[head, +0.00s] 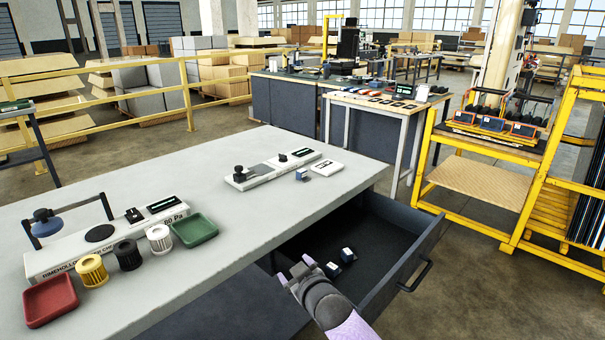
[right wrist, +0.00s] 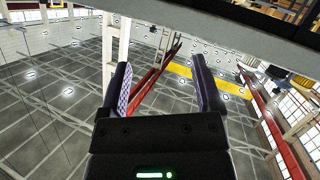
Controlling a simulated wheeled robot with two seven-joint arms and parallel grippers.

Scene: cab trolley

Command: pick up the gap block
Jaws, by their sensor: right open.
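Two small dark blocks with pale faces lie in the open drawer: one (head: 348,255) farther back, the other (head: 332,269) nearer. A small blue-grey block (head: 302,175) stands on the table. I cannot tell from the pictures which is the gap block. My right gripper (head: 295,271) shows over the drawer's left part, left of the two drawer blocks and apart from them. In the right wrist view its jaws (right wrist: 160,82) are open with nothing between them. No block shows in that view. My left gripper is not in view.
The drawer (head: 399,262) is pulled out under the grey tabletop (head: 225,228). A white fixture (head: 272,171) and white card (head: 327,168) lie near the block. A red tray (head: 50,300), green tray (head: 195,230), several cylinders and a long gauge stand left.

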